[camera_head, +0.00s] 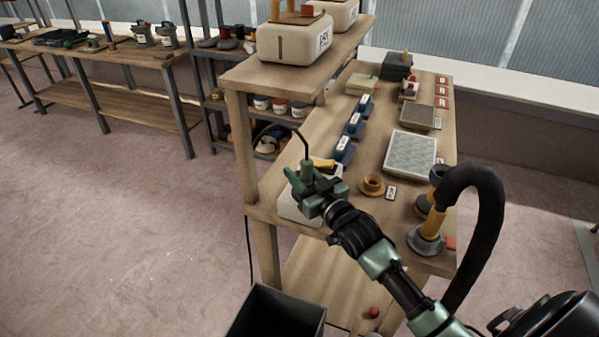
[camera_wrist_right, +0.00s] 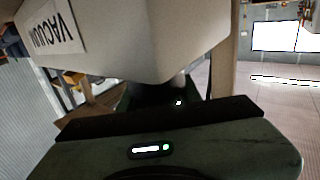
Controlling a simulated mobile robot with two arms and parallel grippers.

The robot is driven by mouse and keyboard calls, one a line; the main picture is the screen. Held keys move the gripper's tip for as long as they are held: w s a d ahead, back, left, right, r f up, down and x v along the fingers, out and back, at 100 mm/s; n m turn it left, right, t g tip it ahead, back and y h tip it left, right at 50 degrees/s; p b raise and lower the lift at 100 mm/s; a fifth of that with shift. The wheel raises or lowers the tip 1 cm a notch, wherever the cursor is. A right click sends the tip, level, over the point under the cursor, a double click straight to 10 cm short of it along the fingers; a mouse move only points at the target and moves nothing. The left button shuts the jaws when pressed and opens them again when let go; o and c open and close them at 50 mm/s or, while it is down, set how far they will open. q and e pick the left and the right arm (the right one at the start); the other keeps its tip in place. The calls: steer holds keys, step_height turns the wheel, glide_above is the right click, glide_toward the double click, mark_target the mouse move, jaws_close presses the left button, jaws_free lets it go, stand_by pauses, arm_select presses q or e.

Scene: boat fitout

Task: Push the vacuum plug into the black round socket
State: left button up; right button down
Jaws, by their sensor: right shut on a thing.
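My right gripper (camera_head: 305,178) is at the near left corner of the wooden bench, above and in front of a white box (camera_head: 298,212). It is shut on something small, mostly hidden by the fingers. A thin black cord (camera_head: 304,146) rises from the gripper, so the held thing is likely the vacuum plug. In the right wrist view, a pale box with a VACUUM label (camera_wrist_right: 57,32) is close above the gripper (camera_wrist_right: 172,92). I cannot make out the black round socket or whether the plug touches it. My left gripper is not in view.
A thick black hose (camera_head: 487,190) arches at the right bench edge. An orange ring (camera_head: 372,185), a grey panel (camera_head: 411,154) and several blue blocks (camera_head: 343,150) lie on the bench (camera_head: 375,222). A shelf with a white box (camera_head: 295,42) overhangs the left side. A black bin (camera_head: 275,315) stands below.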

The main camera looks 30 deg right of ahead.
mark_target(312, 185)
steer(key=shift+s+a+f, duration=0.1)
steer(key=shift+f, duration=0.65)
steer(key=c, duration=0.9)
jaws_free()
steer(key=shift+s+f, duration=0.2)
steer(key=shift+s, duration=0.1)
steer(key=s, duration=0.2)
steer(key=s+r, duration=0.1)
steer(key=s, duration=0.1)
steer(key=s+d+b, duration=0.1)
steer(key=s, duration=0.1)
steer(key=shift+s+d+r, duration=0.1)
steer(key=shift+s+r, duration=0.1)
steer(key=shift+s, duration=0.15)
steer(key=shift+s+r, duration=0.15)
